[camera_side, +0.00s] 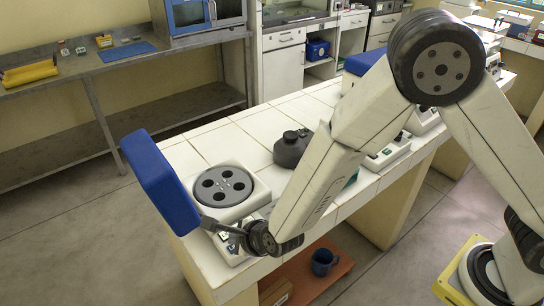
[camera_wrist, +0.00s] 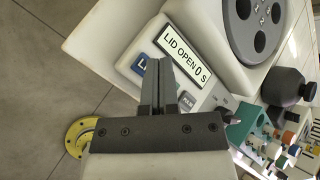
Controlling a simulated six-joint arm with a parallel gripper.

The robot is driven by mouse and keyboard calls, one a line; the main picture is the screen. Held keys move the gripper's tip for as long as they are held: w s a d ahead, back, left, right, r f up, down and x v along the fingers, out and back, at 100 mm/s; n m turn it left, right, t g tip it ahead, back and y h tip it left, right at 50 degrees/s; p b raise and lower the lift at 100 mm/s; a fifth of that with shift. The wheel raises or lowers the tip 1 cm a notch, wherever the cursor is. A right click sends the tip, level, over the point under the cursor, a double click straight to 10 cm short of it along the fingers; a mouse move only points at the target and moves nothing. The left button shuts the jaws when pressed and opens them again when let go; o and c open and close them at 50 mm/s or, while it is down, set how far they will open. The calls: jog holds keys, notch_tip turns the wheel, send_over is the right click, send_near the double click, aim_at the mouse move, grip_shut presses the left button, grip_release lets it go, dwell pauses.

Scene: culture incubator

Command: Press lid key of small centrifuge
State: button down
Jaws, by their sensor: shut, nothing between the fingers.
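The small centrifuge (camera_side: 262,196) stands on the near left end of the tiled bench. Its blue lid (camera_side: 163,172) is raised, and the dark rotor (camera_side: 222,187) with its round holes is exposed. In the wrist view its display (camera_wrist: 183,47) reads "LID OPEN 0 S". A blue key (camera_wrist: 140,65) sits below the display, partly hidden by my fingers; only an "L" shows on it. A grey key (camera_wrist: 187,101) marked "PULSE" is to the right. My gripper (camera_wrist: 166,64) is shut and empty, its tips over the panel beside the blue key. I cannot tell whether they touch it.
A dark rounded vessel (camera_side: 290,149) stands on the bench right of the centrifuge. A green rack (camera_wrist: 254,128) with small items is further right. An orange shelf (camera_side: 318,268) with a blue mug (camera_side: 323,262) lies below the bench. Floor is open to the left.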

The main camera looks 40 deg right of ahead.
jog(key=shift+r, duration=2.5)
jog(key=shift+d+r+n, duration=0.15)
jog(key=shift+d+n, duration=0.15)
jog(key=shift+d, duration=0.1)
jog(key=s+d+r+n+g, duration=0.1)
jog(key=s+d+n, duration=0.3)
jog(key=d+n, duration=0.4)
jog(key=s+d+r+n+g+h, duration=0.1)
jog(key=s+d+r+n+g, duration=0.1)
jog(key=d+n, duration=0.6)
jog(key=s+d+r+n+g, duration=0.1)
jog(key=s+d+n+g, duration=0.2)
jog(key=s+d+n, duration=0.4)
jog(key=shift+d+r+n+h, duration=0.3)
jog(key=shift+d+n+h, duration=0.15)
jog(key=shift+d, duration=0.8)
